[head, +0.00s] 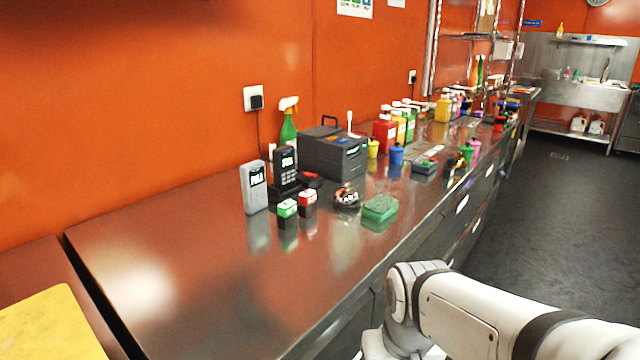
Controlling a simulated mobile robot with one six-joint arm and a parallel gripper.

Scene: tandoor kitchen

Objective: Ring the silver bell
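A small shiny silver dome (347,196), which looks like the bell, sits on the steel counter (190,290) near the middle of the head view. It stands just left of a green sponge (380,208) and right of two small blocks, one green-topped (288,208) and one red-topped (308,197). Its fine detail is too small to make out. My white arm shows at the lower right, in front of the counter's front edge and apart from the dome. My gripper is not visible.
Behind the dome stand a grey box (254,187), a dark keypad device (286,173), a black case (335,154) and a green spray bottle (288,125). Several bottles and cups line the counter farther back. The counter's near left part is clear. Open floor (545,220) lies to the right.

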